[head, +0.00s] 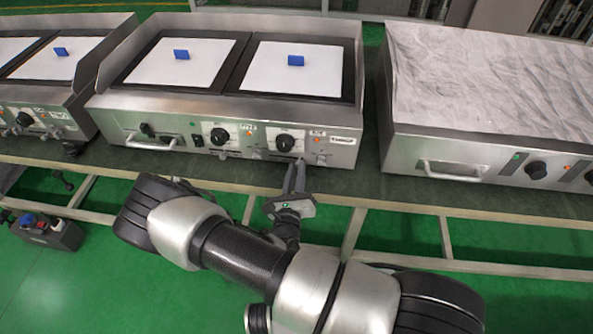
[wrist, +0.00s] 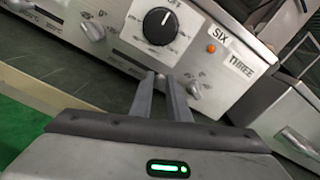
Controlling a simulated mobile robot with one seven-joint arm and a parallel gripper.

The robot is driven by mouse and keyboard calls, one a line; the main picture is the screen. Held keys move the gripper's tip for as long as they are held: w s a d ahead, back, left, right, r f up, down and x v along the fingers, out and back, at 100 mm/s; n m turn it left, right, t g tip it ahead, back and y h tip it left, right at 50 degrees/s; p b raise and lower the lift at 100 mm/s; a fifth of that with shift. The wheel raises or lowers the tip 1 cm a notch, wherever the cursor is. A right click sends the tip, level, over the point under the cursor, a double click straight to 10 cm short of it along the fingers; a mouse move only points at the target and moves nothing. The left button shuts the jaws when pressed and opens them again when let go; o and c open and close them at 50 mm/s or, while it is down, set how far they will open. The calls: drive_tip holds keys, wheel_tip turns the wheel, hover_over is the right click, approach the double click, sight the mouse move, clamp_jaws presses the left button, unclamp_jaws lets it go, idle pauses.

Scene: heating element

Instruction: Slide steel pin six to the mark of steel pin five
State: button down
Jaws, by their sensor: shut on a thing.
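My gripper (head: 297,164) reaches up to the front panel of the middle griddle, below the right black knob (head: 285,142). In the wrist view, my gripper (wrist: 160,76) is shut on a small steel pin (wrist: 160,75) below the black knob (wrist: 160,25). The fingertips hide most of this pin. The SIX label (wrist: 219,36) and an orange lamp (wrist: 211,48) are to the right of that knob. The FIVE label (head: 248,127) is by the left knob (head: 219,136) in the head view. The scale marks near the held pin are too small to read.
Small levers flank the held pin in the wrist view, one on the left (wrist: 92,28) and one on the right (wrist: 194,89). A metal handle (head: 150,144) juts out at the panel's left. Another griddle (head: 480,85) stands to the right.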

drive_tip(key=shift+w+a, duration=0.2)
drive_tip(key=shift+a, duration=0.8)
drive_tip(key=shift+w+a, duration=0.15)
drive_tip(key=shift+a, duration=0.85)
drive_tip(key=c, duration=1.7)
unclamp_jaws()
drive_tip(key=shift+o, duration=0.2)
drive_tip(key=s+a+p, duration=0.2)
drive_tip(key=s+a, duration=0.1)
drive_tip(key=s, duration=1.4)
drive_tip(key=shift+a, duration=0.1)
